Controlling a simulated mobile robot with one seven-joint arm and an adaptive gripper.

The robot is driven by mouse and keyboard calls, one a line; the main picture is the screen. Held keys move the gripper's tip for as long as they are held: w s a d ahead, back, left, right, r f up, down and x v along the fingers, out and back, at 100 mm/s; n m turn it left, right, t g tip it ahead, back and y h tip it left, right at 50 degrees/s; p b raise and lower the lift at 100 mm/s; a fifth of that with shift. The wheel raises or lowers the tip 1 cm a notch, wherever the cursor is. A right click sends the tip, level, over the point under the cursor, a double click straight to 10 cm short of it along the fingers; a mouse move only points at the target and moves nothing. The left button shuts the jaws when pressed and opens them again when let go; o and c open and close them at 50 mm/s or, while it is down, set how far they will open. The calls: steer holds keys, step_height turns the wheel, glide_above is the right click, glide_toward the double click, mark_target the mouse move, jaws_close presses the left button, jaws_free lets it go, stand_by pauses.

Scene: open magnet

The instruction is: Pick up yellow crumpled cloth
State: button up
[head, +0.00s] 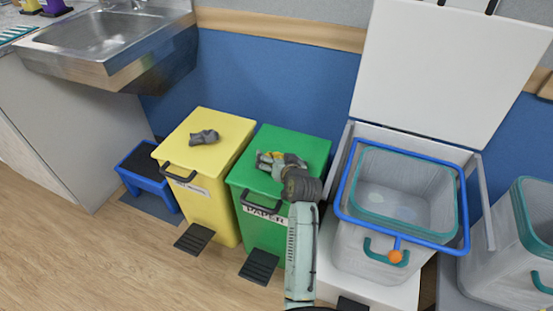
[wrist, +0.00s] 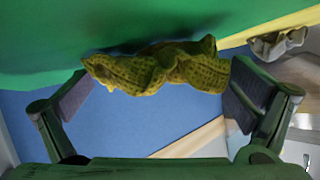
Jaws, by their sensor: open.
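The yellow crumpled cloth (wrist: 150,72) lies on the lid of the green bin (head: 305,143). In the head view only a small bit of the cloth (head: 264,157) shows, as my gripper (head: 284,162) covers much of it. In the wrist view my gripper (wrist: 160,84) is open, with one finger towards each side of the picture. The cloth shows between the two fingers, near the lid surface. No finger visibly touches it.
A yellow bin (head: 222,130) stands left of the green one, with a grey crumpled piece (head: 203,137) on its lid. A sink (head: 100,40) is at upper left.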

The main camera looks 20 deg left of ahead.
steer(key=shift+w+a+f, duration=0.15)
steer(key=shift+w+a, duration=0.05)
steer(key=shift+w, duration=0.05)
steer(key=shift+c, duration=0.2)
steer(key=c, duration=0.5)
